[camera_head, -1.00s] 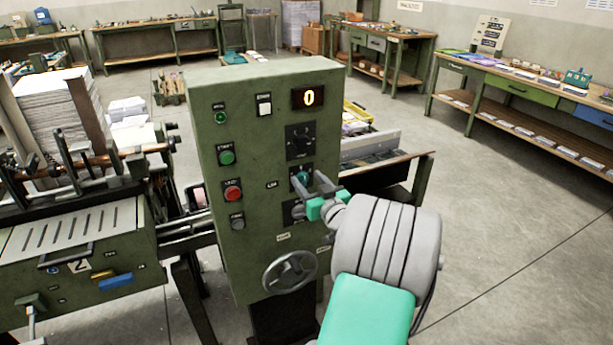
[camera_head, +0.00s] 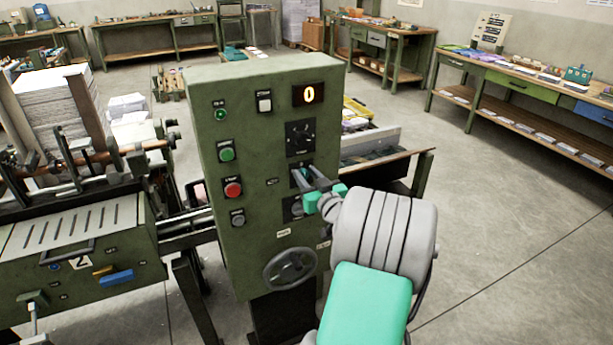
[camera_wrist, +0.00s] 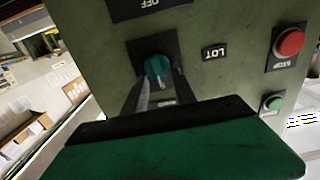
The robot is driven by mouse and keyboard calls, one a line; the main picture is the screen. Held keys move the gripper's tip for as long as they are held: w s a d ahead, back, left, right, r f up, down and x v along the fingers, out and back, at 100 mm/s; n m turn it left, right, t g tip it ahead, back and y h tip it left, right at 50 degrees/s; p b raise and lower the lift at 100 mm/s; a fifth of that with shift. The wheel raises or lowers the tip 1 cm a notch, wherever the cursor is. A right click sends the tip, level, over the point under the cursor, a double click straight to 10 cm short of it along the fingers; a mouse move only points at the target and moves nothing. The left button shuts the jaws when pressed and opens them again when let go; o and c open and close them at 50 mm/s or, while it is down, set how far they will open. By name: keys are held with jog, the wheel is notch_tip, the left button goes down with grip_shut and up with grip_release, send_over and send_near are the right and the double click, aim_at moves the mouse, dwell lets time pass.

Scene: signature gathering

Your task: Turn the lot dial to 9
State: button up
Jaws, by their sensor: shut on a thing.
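The green control cabinet (camera_head: 262,235) stands in the middle of the head view. Its lot dial is a teal knob on a black plate (camera_wrist: 137,50), left of the LOT label (camera_wrist: 215,53) in the wrist view, where the picture is upside down. My gripper (camera_wrist: 158,82) is shut on the lot dial (camera_wrist: 157,66), one finger on each side of it. In the head view my gripper (camera_head: 307,180) reaches the panel from the right and hides most of the dial. The dial's numbers cannot be read. The lit display (camera_head: 309,94) above shows 0.
A black selector (camera_head: 300,138) sits above the dial and a handwheel (camera_head: 290,268) below. Red (camera_head: 233,188) and green (camera_head: 226,154) buttons are on the panel's left. A paper-feeding machine (camera_head: 75,240) stands left. The floor at right (camera_head: 500,220) is clear.

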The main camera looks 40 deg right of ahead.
jog(key=shift+m, duration=0.4)
grip_shut()
jog(key=m, duration=0.1)
jog(key=m+b, duration=0.1)
jog(key=shift+s+d+f+m+b, duration=0.1)
jog(key=shift+d+m+b, duration=0.2)
jog(key=shift+m, duration=0.1)
jog(key=m, duration=0.2)
jog(key=shift+d+m, duration=0.15)
jog(key=shift+m, duration=0.15)
jog(key=m, duration=0.6)
jog(key=shift+s+d+f, duration=0.15)
jog(key=shift+d+f, duration=0.15)
jog(key=o, duration=1.2)
grip_release()
jog(key=shift+c, duration=0.2)
jog(key=shift+s, duration=0.1)
